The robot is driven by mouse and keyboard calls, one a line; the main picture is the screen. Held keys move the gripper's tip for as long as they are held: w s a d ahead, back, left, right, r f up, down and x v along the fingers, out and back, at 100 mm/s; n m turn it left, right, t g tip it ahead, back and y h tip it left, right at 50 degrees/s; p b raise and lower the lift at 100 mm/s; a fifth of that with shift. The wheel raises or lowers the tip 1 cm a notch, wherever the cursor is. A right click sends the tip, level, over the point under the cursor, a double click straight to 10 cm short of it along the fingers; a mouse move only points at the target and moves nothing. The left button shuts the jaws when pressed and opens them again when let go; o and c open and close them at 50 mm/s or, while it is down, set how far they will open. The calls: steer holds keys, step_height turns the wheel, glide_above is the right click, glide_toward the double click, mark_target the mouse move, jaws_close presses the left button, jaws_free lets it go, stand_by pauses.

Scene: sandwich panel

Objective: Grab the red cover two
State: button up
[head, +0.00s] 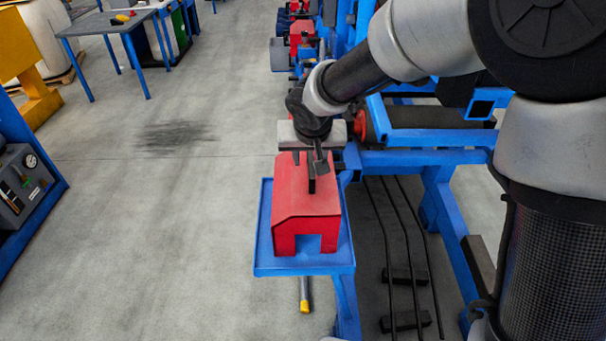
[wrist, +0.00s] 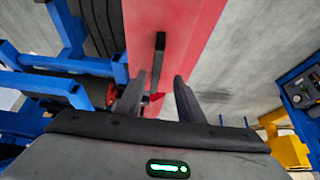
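A red cover (head: 307,205) with a notch in its front sits on a blue tray (head: 300,265) in the head view. A dark upright handle (head: 311,180) stands on its top. The red cover (wrist: 190,25) and the handle (wrist: 158,58) also show in the wrist view. My gripper (head: 309,163) is just above the cover, by the handle. In the wrist view my gripper (wrist: 160,80) is open, with the handle showing between its two spread fingers and no visible contact. Which number this cover has cannot be told.
Another red cover (head: 301,32) is farther back along the blue frame (head: 430,158). Open grey floor (head: 160,230) lies left of the tray. A table (head: 105,22) stands at the back left, and a blue-framed unit with a gauge (head: 25,185) at the left edge.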

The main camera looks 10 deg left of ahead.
mark_target(311, 163)
steer(key=shift+w+d+x, duration=0.15)
steer(key=shift+w+x, duration=0.05)
steer(key=shift+x, duration=1.55)
steer(key=shift+w+d+x, duration=0.15)
steer(key=shift+x, duration=1.6)
steer(key=shift+b, duration=0.45)
jaws_close()
